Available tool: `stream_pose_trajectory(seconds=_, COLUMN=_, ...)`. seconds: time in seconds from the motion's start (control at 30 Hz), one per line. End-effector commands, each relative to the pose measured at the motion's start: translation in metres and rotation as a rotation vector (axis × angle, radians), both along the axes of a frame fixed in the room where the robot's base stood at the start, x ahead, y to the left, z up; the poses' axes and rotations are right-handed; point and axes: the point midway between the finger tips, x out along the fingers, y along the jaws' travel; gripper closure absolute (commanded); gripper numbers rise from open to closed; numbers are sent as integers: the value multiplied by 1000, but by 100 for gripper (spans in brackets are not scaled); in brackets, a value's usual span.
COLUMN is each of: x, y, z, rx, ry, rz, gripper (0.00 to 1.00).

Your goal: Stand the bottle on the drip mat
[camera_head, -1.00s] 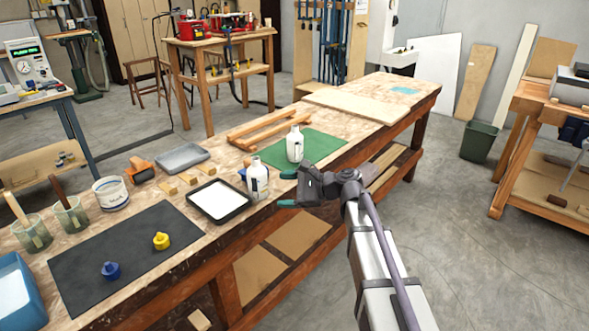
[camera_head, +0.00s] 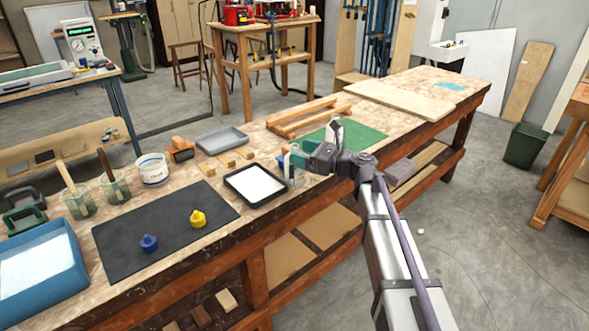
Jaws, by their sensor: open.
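A pale bottle (camera_head: 294,172) stands on the bench just right of the black-rimmed tray. My gripper (camera_head: 292,164) is open at this bottle, with its fingers overlapping it in the picture. I cannot tell whether they touch it. A dark mat (camera_head: 130,240) lies flat at the front left of the bench. It bears a blue cap-like piece (camera_head: 149,243) and a yellow one (camera_head: 198,219). I cannot tell which mat is the drip mat.
The black-rimmed tray (camera_head: 232,182) has a white inside. Wooden strips (camera_head: 207,168), a grey tray (camera_head: 222,140), a white tub (camera_head: 153,169) and tool jars (camera_head: 77,203) stand along the bench. A blue bin (camera_head: 70,285) sits at the left. The dark mat has free room.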

Motion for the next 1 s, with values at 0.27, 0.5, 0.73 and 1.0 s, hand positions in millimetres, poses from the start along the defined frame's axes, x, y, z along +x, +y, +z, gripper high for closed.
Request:
stream_pose_trajectory(seconds=0.27, x=12, y=27, z=0, rx=0, ry=0, rz=0, gripper=24)
stream_pose_trajectory(seconds=0.5, x=12, y=26, z=0, rx=0, ry=0, rz=0, gripper=38)
stream_pose_trajectory(seconds=0.73, x=12, y=26, z=0, rx=0, ry=-1, rz=0, gripper=61)
stream_pose_trajectory(seconds=1.0, x=12, y=26, z=0, rx=-1, ry=-1, rz=1, gripper=86)
